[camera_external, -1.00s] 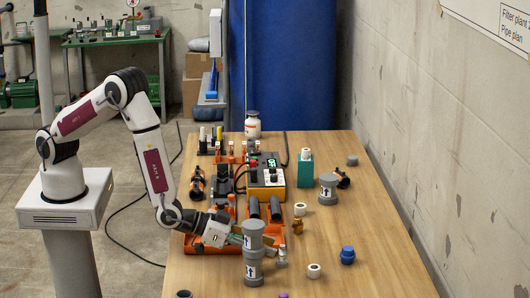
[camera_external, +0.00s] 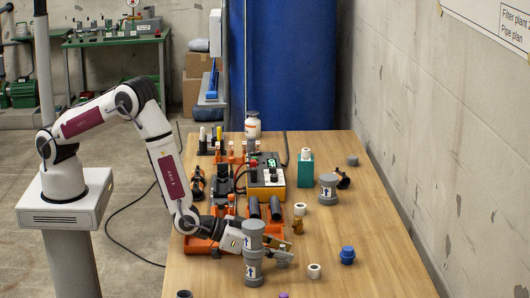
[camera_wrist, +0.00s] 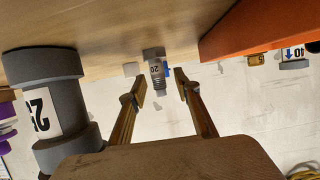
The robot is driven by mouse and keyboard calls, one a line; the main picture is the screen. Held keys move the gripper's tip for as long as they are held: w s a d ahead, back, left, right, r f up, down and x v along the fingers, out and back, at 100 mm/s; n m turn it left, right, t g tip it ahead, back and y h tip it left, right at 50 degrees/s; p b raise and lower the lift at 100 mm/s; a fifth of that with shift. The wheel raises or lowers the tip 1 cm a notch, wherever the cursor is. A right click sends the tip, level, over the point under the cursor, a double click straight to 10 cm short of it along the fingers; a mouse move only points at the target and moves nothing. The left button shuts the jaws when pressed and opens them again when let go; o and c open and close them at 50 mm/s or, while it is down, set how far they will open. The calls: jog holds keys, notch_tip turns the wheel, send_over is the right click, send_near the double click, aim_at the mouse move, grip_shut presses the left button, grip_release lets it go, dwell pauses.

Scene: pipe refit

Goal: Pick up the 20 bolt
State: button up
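The 20 bolt (camera_wrist: 155,68) is a small grey threaded piece with a white "20" label. In the wrist view it is ahead of my gripper (camera_wrist: 161,92), seen between the two fingertips. The fingers are open and apart, with the bolt a little beyond their tips. In the external view my gripper (camera_external: 287,254) is low over the table, behind the tall grey fitting; the bolt is partly hidden among the fingers there. Whether the fingers touch it cannot be told.
A tall grey fitting (camera_external: 253,252) stands close beside my gripper; it also shows large at left in the wrist view (camera_wrist: 85,100). A brass fitting (camera_external: 298,228), a white ring (camera_external: 314,271) and a blue cap (camera_external: 347,255) stand nearby.

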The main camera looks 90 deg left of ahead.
aim_at(282, 246)
jog(key=shift+w+f, duration=0.15)
dwell(0.4)
grip_shut()
jog(key=shift+r, duration=0.25)
notch_tip(282, 246, up, 18)
jog(key=shift+f, duration=0.2)
dwell(0.7)
